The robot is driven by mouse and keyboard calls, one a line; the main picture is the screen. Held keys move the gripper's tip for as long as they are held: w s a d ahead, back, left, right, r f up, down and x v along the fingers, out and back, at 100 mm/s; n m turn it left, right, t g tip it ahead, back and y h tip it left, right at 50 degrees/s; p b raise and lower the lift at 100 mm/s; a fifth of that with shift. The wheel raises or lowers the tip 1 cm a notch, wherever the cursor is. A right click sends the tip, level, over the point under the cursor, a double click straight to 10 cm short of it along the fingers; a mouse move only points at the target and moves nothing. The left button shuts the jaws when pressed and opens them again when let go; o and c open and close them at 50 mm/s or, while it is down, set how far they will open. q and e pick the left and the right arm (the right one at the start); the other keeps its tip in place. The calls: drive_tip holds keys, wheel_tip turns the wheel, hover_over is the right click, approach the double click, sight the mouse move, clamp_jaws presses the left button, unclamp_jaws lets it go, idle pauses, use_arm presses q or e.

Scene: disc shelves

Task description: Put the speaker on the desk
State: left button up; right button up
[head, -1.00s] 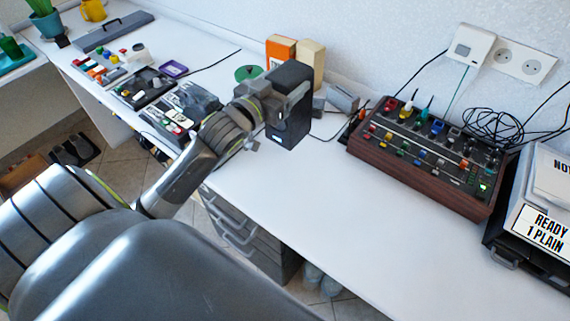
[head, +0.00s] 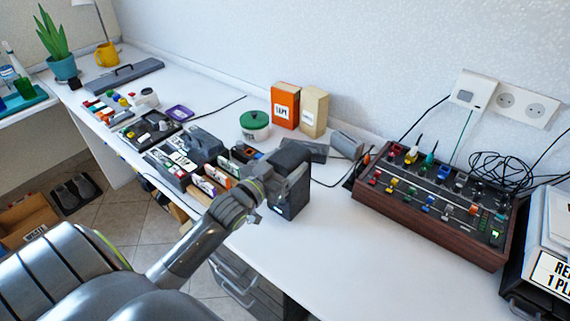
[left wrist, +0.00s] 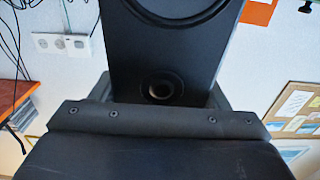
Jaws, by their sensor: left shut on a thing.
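The speaker (head: 291,204) is a dark upright box in the head view, over the white desk (head: 365,235) near its front edge. My left gripper (head: 287,168) is shut on it. I cannot tell whether its base touches the desk top. In the left wrist view the speaker (left wrist: 165,50) stands between the fingers, showing a large round cone and a small round port. The gripper hides part of it in both views. My right gripper is not in view.
A wood-sided mixer (head: 432,208) with coloured knobs stands to the right. Behind the speaker are an orange box (head: 285,106), a tan box (head: 314,112) and a green-lidded tub (head: 254,125). Several devices line the desk to the left.

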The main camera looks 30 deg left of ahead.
use_arm(q)
drive_tip(key=shift+r, duration=0.15)
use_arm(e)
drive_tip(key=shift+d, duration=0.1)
use_arm(q)
drive_tip(key=o, duration=1.8)
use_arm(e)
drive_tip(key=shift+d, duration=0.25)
use_arm(q)
drive_tip(key=shift+o, duration=0.2)
drive_tip(key=s+p, duration=0.3)
drive_tip(key=s, duration=0.9)
drive_tip(key=shift+a, duration=0.4)
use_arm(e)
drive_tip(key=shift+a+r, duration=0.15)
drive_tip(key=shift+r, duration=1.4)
